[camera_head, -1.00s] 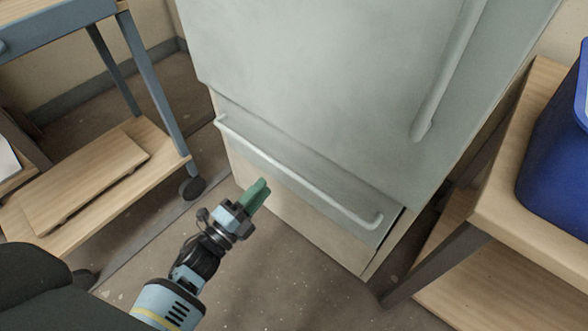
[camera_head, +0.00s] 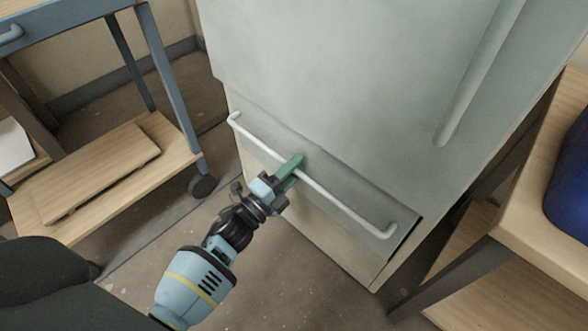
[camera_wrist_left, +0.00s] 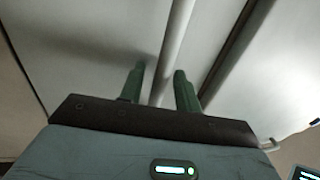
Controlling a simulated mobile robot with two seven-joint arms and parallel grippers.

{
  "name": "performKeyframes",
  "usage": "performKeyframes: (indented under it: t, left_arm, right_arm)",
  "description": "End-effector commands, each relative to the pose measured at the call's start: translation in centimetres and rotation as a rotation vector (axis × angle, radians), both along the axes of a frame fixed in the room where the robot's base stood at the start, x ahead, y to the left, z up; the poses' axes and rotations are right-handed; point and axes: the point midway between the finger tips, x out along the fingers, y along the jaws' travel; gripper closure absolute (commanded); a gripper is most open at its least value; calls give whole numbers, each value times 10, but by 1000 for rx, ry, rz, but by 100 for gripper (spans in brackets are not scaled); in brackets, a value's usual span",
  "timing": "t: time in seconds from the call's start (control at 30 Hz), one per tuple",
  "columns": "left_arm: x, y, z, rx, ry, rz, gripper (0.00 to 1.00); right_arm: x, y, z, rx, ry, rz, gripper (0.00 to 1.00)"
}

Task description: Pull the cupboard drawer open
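The cupboard (camera_head: 330,70) is pale grey-green, with a drawer (camera_head: 345,185) at its bottom. A long white bar handle (camera_head: 345,205) runs across the drawer front, and the drawer looks closed. My left gripper (camera_head: 291,168) is at the bar, left of its middle. In the left wrist view the bar (camera_wrist_left: 172,50) runs between the two green fingers (camera_wrist_left: 160,85), which are apart with a gap on each side of it. The gripper is open around the handle. My right gripper is not in view.
A blue-framed cart (camera_head: 165,90) with a wooden lower shelf and a wheel stands on the left. A wooden table (camera_head: 525,225) with a blue bucket (camera_head: 572,180) stands close on the right. The floor before the drawer is clear.

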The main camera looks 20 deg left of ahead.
Motion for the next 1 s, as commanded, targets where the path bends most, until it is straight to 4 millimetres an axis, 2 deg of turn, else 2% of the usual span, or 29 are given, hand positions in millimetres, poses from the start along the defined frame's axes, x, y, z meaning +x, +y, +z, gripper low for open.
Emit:
performKeyframes:
  t: [0.27,0.5,0.83,1.0]
  left_arm:
    - [1,-1,0,-1,1,0,68]
    - [1,0,0,-1,1,0,100]
    - [-1,0,0,-1,1,0,100]
    - [-17,6,1,1,3,2,100]
  right_arm:
    - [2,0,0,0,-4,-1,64]
    - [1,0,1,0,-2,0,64]
    - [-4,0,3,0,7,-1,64]
    - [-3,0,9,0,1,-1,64]
